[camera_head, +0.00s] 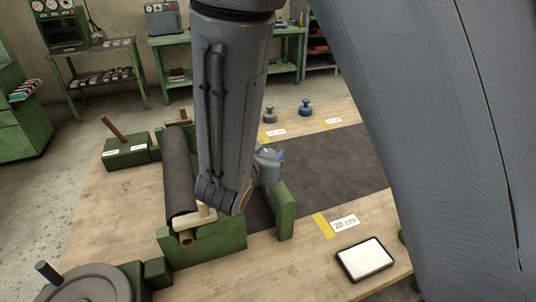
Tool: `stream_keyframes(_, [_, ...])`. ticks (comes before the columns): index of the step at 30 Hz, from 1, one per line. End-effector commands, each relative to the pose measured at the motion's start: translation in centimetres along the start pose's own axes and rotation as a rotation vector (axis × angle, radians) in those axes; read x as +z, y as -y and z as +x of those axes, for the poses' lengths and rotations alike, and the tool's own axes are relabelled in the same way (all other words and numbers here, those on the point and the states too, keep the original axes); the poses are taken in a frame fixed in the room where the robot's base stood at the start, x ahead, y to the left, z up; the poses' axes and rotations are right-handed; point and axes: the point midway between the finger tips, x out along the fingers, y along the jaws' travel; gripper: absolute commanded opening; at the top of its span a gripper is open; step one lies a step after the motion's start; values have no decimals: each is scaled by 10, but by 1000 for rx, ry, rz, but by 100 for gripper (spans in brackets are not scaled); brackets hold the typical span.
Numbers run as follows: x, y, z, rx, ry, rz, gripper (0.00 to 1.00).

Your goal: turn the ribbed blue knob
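A small dark blue knob-shaped piece (305,108) stands upright on the far edge of the wooden table, right of my forearm. It is too small to tell whether it is ribbed. A similar grey piece (270,115) stands just left of it. My arm hangs down in the middle of the view, over the roll stand and well on the near side of both pieces. A pale blue-grey part shows at its lower right, probably my wrist. My gripper's fingers are hidden behind the arm, so I cannot see what they hold.
A dark sheet (335,160) covers the middle of the wooden table (105,225). A dark roll (180,175) lies in a green stand (205,245) at left. A green upright block (285,210) stands beside my arm. A black-framed tablet (365,259) lies at the front. Green workbenches stand behind.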

Motion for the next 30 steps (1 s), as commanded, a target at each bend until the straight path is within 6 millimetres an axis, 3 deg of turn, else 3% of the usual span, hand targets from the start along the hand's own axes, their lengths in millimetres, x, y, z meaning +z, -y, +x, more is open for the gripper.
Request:
stream_keyframes(2, [0, 0, 0, -1, 0, 0, 18])
stream_keyframes(14, [1, 0, 0, -68, 1, 28, 18])
stream_keyframes(30, [0, -1, 0, -490, 1, 204, 18])
